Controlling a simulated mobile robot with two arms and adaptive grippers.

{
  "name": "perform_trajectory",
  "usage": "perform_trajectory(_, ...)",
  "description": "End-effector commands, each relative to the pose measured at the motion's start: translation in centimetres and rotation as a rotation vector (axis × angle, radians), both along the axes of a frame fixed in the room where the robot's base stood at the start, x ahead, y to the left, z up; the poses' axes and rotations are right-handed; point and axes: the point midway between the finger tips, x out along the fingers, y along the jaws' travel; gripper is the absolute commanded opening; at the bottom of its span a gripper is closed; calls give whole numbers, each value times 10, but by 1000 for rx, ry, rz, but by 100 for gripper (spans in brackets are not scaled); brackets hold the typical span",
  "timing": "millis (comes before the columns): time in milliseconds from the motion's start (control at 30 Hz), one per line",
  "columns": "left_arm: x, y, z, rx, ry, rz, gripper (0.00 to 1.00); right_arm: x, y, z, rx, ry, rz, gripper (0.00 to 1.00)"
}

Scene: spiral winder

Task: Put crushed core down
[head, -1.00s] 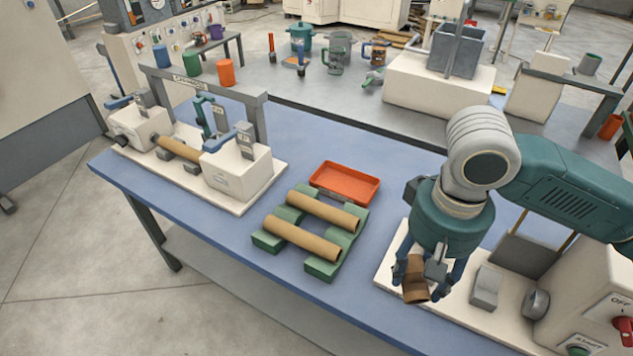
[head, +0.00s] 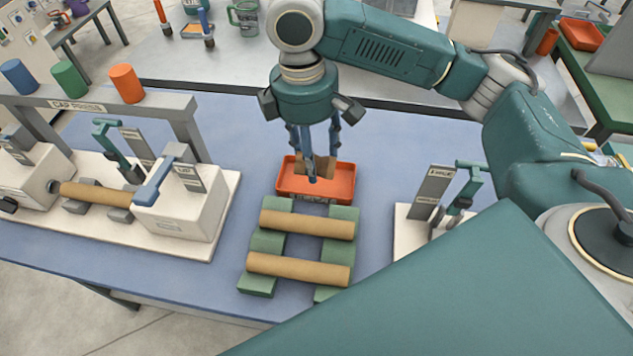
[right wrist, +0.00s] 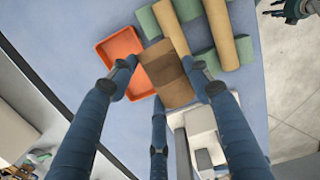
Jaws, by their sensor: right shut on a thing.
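My right gripper (head: 313,168) is shut on the crushed core (head: 318,164), a short brown cardboard tube. In the head view they are over the orange-red tray (head: 343,183), which stands on the blue table. In the right wrist view the crushed core (right wrist: 168,80) sits between the fingers (right wrist: 165,88), with a darker band across it. The tray (right wrist: 107,48) shows beside and beyond it there, partly covered by a finger and the core. I cannot tell the exact height of the core above the tray. My left gripper is not in the head view; a gripper shows at the top right of the right wrist view (right wrist: 291,10).
Two long tan cores (head: 307,224) lie across green cradles (head: 258,268) just in front of the tray. A cap press (head: 180,215) holding another core stands at the left. A clamp fixture (head: 433,190) stands at the right. The blue table top (head: 385,140) is clear right of the tray.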

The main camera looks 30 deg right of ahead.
Motion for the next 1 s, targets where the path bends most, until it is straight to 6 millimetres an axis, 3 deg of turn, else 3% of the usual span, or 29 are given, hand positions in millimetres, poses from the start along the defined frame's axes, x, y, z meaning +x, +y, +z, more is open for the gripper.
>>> perform_trajectory(167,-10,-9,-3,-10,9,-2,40,25,-8,0,-30,10,365,32)
perform_trajectory(433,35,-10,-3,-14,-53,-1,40,59,-26,0,-85,6,928,32)
perform_trajectory(600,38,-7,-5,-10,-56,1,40,77,-36,0,-116,-10,1238,32)
perform_trajectory(867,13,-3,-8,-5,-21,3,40,90,-44,-1,-140,-29,1490,32)
perform_trajectory(1000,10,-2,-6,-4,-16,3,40,91,-45,-15,-140,-27,1519,32)
